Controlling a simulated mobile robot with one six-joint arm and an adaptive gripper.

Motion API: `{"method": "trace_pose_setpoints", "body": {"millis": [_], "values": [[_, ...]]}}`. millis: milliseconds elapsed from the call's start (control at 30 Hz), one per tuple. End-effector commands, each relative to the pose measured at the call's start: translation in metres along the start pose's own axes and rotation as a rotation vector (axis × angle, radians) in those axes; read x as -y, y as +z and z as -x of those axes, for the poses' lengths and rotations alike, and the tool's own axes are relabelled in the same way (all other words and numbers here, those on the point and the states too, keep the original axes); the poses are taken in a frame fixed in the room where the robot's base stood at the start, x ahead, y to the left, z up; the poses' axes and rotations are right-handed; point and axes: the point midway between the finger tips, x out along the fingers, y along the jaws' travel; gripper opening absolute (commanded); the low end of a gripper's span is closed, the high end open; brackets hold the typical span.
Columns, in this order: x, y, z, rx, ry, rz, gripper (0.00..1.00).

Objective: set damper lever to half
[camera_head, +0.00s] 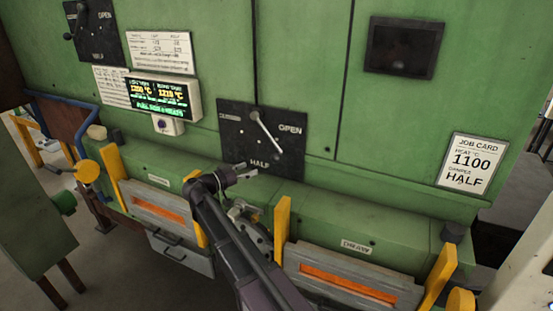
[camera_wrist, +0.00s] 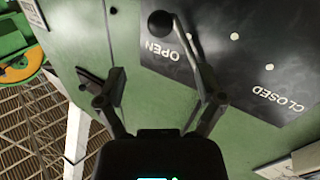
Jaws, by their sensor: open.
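The damper plate (camera_head: 235,140) is a black panel on the green furnace front, marked OPEN at right and HALF at the bottom. Its pale lever (camera_head: 266,132) slants from upper left to lower right. My gripper (camera_head: 243,172) is in front of the plate's lower edge. In the wrist view, a damper plate (camera_wrist: 235,75) appears upside down, marked OPEN and CLOSED. A lever with a black knob (camera_wrist: 162,24) shows near OPEN, its rod running toward the right fingertip. My gripper (camera_wrist: 160,78) is open with nothing between its fingers; contact with the rod cannot be told.
A job card (camera_head: 471,163) reads 1100 and damper HALF. A lit display (camera_head: 160,97) is left of the plate. Another lever plate (camera_head: 95,40) is at upper left. Yellow posts (camera_head: 281,225) and glowing slots (camera_head: 345,285) lie below.

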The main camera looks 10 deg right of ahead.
Motion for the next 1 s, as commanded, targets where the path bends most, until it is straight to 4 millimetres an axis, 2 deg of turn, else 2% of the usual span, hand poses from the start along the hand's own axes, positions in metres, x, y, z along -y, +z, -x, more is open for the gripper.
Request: {"method": "trace_pose_setpoints", "body": {"millis": [600,800,1000], "values": [[0.001,0.000,-0.088,0.000,0.000,0.000,0.87],[0.001,0.000,-0.107,0.000,-0.001,0.000,0.87],[0.001,0.000,-0.114,0.000,-0.001,0.000,0.87]]}}
